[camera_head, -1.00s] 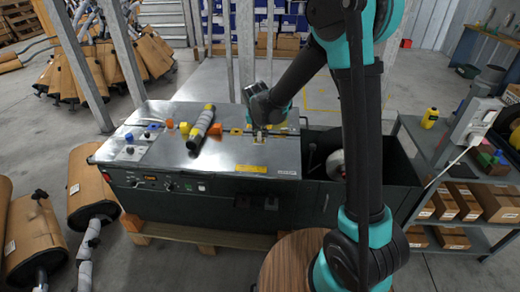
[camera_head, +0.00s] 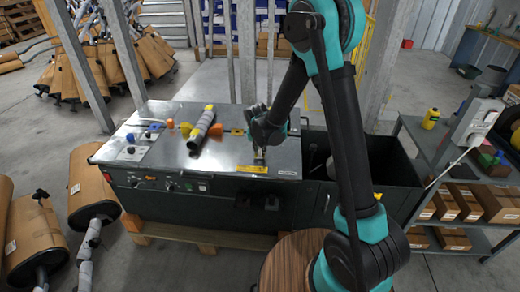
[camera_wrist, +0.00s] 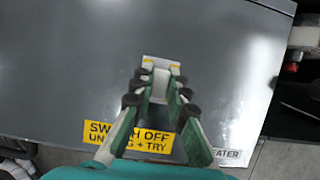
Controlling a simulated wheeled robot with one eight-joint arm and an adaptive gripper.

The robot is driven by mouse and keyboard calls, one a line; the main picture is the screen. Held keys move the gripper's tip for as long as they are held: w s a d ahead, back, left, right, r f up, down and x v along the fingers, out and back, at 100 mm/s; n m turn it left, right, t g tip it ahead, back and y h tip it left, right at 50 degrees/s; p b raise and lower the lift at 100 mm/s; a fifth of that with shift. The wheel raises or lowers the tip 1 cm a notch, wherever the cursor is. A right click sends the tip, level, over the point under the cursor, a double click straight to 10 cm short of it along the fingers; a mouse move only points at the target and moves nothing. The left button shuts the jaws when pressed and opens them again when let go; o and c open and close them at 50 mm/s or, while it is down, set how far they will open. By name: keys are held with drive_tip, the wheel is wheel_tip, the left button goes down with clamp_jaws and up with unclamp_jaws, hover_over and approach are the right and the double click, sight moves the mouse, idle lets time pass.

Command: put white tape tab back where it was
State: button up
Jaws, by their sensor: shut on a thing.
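The white tape tab (camera_wrist: 159,84) is a small pale strip between my fingers in the wrist view. My gripper (camera_wrist: 156,92) is shut on it, over the grey metal top of the bench machine (camera_wrist: 60,70). A pale patch with yellow marks (camera_wrist: 161,62) shows just beyond the fingertips. I cannot tell whether the tab touches the top or that patch. In the head view my gripper (camera_head: 259,157) is low over the right part of the machine top, near its front edge, and the tab is too small to make out.
A yellow "switch off" label (camera_wrist: 125,135) lies on the top beneath my fingers. A dark open bin (camera_head: 380,165) is to the right. The top between is clear.

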drive_tip(key=o, duration=0.8)
drive_tip(key=shift+c, duration=0.2)
drive_tip(key=shift+r, duration=0.1)
drive_tip(key=v, duration=1.2)
drive_tip(key=s+d+r+m, duration=0.1)
drive_tip(key=s+d+m, duration=0.4)
drive_tip(key=d+m, duration=0.4)
drive_tip(key=s+d+m, duration=0.5)
drive_tip(key=d+m, duration=0.3)
drive_tip(key=m, duration=0.1)
drive_tip(key=s+d+f+m, duration=0.3)
drive_tip(key=s+d+m, duration=0.6)
drive_tip(key=m, duration=0.8)
drive_tip(key=s, duration=0.3)
drive_tip(key=shift+s+m, duration=0.3)
drive_tip(key=shift+s, duration=0.05)
drive_tip(key=shift+d+f, duration=0.1)
